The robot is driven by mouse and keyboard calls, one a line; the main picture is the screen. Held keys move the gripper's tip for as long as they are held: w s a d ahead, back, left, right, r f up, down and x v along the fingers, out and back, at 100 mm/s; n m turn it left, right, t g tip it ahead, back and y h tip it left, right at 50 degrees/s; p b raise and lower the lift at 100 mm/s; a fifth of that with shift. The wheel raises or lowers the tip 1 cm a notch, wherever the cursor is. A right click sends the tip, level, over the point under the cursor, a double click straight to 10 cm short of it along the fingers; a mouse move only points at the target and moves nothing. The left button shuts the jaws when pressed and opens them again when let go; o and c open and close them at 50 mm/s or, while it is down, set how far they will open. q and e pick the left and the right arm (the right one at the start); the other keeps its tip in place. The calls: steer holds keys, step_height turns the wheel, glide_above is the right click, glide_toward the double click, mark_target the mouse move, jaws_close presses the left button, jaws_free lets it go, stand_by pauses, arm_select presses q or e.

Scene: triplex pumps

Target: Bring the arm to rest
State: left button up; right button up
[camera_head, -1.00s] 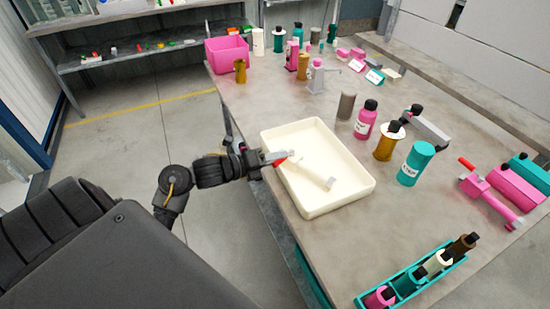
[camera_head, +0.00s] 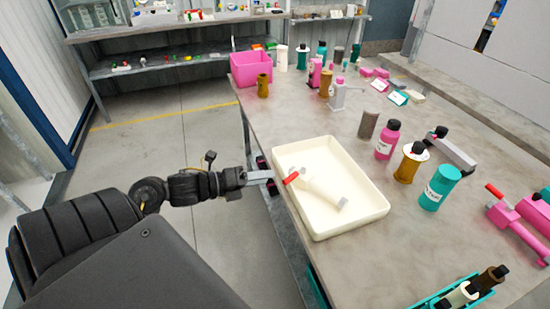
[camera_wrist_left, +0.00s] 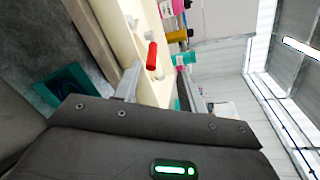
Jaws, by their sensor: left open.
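My left gripper (camera_head: 264,180) is open and empty, just left of the cream tray (camera_head: 372,212) at the table's edge. In the tray lies a pale cylindrical part (camera_head: 326,192) with a red handle (camera_head: 291,178), tilted across the floor of the tray. The fingers are apart from it. In the left wrist view the red handle (camera_wrist_left: 152,55) shows beyond the fingers, with a grey finger (camera_wrist_left: 130,82) in front of the tray. My right gripper is not in view.
A pink bin (camera_head: 251,67) stands at the table's far left corner. Bottles, such as a pink one (camera_head: 387,141) and a teal one (camera_head: 438,188), stand right of the tray. A teal caddy (camera_head: 452,296) is at the near edge.

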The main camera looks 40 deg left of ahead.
arm_select(q)
steer(key=shift+s+a+r, duration=0.15)
steer(key=shift+s+a, duration=0.05)
steer(key=shift+s, duration=0.2)
